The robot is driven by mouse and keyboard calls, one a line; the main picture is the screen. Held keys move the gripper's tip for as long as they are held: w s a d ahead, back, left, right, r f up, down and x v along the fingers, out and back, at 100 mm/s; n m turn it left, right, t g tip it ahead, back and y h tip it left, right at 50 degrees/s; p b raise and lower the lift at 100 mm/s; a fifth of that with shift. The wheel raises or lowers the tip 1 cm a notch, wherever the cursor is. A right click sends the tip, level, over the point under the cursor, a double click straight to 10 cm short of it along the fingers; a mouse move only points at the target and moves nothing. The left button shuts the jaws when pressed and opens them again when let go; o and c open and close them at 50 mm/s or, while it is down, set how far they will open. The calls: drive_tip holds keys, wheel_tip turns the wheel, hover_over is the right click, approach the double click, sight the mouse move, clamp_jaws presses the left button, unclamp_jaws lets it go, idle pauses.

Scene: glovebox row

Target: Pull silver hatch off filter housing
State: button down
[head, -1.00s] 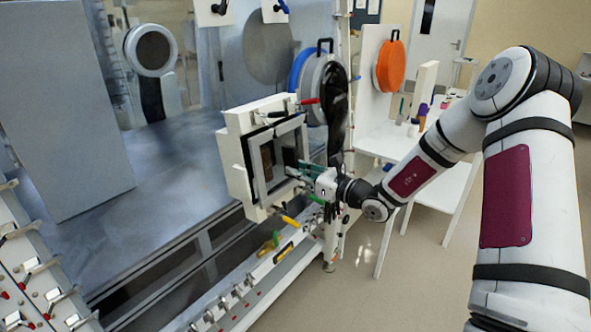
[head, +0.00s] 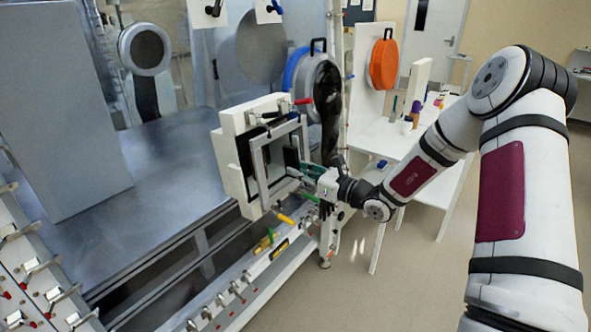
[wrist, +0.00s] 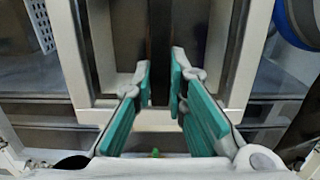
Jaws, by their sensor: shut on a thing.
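The filter housing (head: 229,168) is a white square box standing open-faced toward my arm in the head view. The silver hatch (head: 257,172) is a square metal frame in front of its face, with a dark gap showing between them at the left. My gripper (head: 303,176) is at the hatch's right side, shut on a dark upright bar, seemingly its handle. In the wrist view, the teal fingers of my gripper (wrist: 161,75) stand either side of this dark bar, inside the silver hatch frame (wrist: 103,50). The exact finger contact is hard to see.
Toggle clamps with a red handle (head: 303,101) and a yellow handle (head: 286,219) sit around the housing. A round port with a black sleeve (head: 327,95) stands close behind it. A white side table (head: 400,142) stands behind my forearm. Open floor lies at the right front.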

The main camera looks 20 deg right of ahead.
drive_tip(key=p+v, duration=0.3)
drive_tip(key=v, duration=0.3)
drive_tip(key=shift+s+r, duration=0.2)
drive_tip(key=shift+r, duration=0.25)
idle(0.4)
drive_tip(key=shift+d, duration=0.15)
